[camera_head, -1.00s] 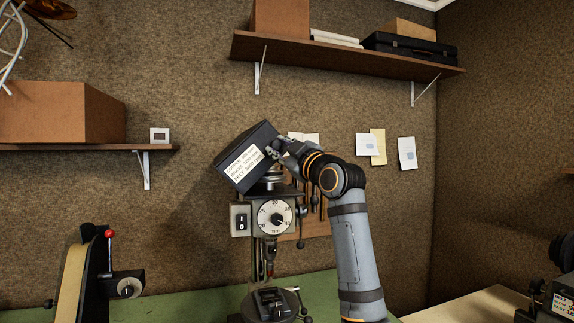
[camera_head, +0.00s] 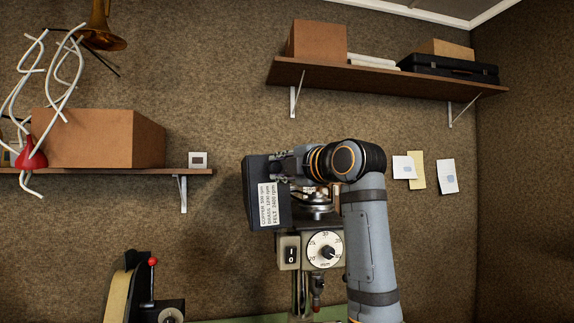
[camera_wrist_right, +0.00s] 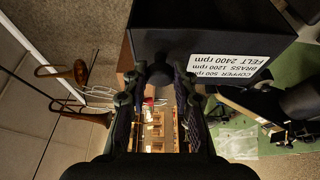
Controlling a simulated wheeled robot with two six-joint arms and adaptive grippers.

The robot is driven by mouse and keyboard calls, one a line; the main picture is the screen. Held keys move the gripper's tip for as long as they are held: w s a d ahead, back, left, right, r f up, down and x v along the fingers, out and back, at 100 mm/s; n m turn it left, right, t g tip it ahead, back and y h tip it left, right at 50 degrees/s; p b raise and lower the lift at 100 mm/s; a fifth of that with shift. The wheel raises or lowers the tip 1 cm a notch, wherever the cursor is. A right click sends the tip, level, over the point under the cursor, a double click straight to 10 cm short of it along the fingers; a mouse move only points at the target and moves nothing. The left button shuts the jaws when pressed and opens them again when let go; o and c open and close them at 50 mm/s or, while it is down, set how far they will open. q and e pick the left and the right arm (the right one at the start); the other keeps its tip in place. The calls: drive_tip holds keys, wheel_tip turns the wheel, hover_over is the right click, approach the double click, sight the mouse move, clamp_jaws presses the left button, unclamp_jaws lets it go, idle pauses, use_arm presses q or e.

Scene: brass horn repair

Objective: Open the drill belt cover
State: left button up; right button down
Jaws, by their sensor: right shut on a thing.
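The drill belt cover (camera_head: 266,195) is a black box with a white label of speeds. In the head view it stands tipped up on its side at the top left of the drill press (camera_head: 308,250), with the metal pulley area (camera_head: 312,206) exposed beside it. My right gripper (camera_head: 285,167) is shut at the cover's upper right edge. In the right wrist view, the cover (camera_wrist_right: 180,35) fills the top and the gripper's fingers (camera_wrist_right: 160,80) meet at its edge; what lies between the tips is hard to see. My left gripper is not in view.
A wooden shelf (camera_head: 390,80) with boxes and a black case hangs above right. A lower left shelf (camera_head: 100,172) holds a brown box (camera_head: 100,138). A belt sander-like machine (camera_head: 130,290) stands left of the drill. The wall between is clear.

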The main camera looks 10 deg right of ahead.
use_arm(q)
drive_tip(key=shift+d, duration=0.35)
use_arm(e)
drive_tip(key=shift+s+a+f+n, duration=0.1)
drive_tip(key=shift+a+f+n, duration=0.15)
drive_tip(key=shift+a+n, duration=0.65)
drive_tip(key=shift+a, duration=0.1)
drive_tip(key=c, duration=1.1)
unclamp_jaws()
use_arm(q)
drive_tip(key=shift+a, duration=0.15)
use_arm(e)
drive_tip(key=shift+o, duration=0.2)
drive_tip(key=shift+f, duration=0.1)
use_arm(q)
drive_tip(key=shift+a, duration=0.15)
use_arm(e)
drive_tip(key=shift+s, duration=0.2)
drive_tip(key=v, duration=1.1)
drive_tip(key=shift+s+d+r, duration=0.2)
drive_tip(key=shift+s+r, duration=0.05)
drive_tip(key=shift+r, duration=0.05)
